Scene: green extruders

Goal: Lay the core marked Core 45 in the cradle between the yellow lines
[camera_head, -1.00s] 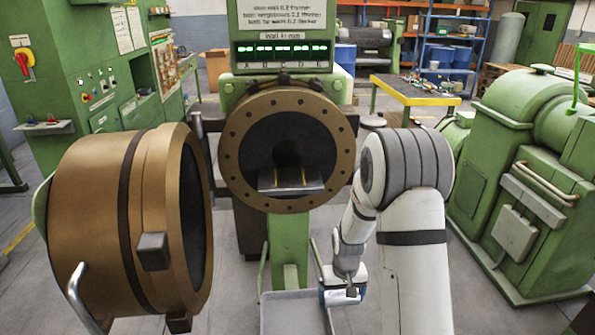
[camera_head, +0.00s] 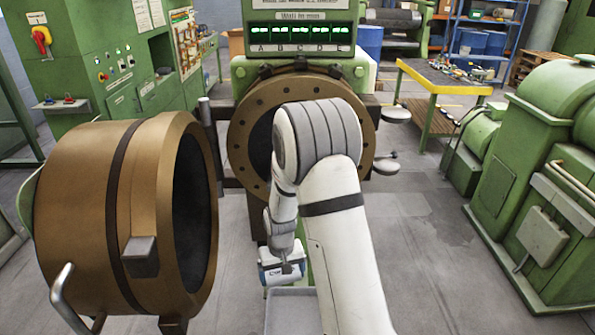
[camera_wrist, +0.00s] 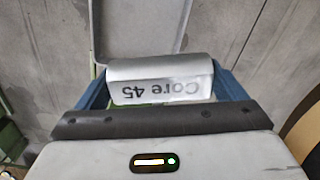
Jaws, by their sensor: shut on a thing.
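The core marked Core 45 (camera_wrist: 160,80) is a silver cylinder; its lettering reads upside down in the wrist view. My gripper (camera_wrist: 162,88) is shut on it, with a blue finger at each end. In the head view my gripper (camera_head: 283,268) holds the core (camera_head: 270,276) low, below the round brown flange (camera_head: 240,150) of the green machine. The cradle and its yellow lines are hidden behind my arm in the head view now.
A grey tray (camera_head: 290,312) lies below the core; it also shows in the wrist view (camera_wrist: 140,25). A large brown barrel opening (camera_head: 75,215) stands close on the left. Green machinery (camera_head: 545,170) stands at right, with free floor before it.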

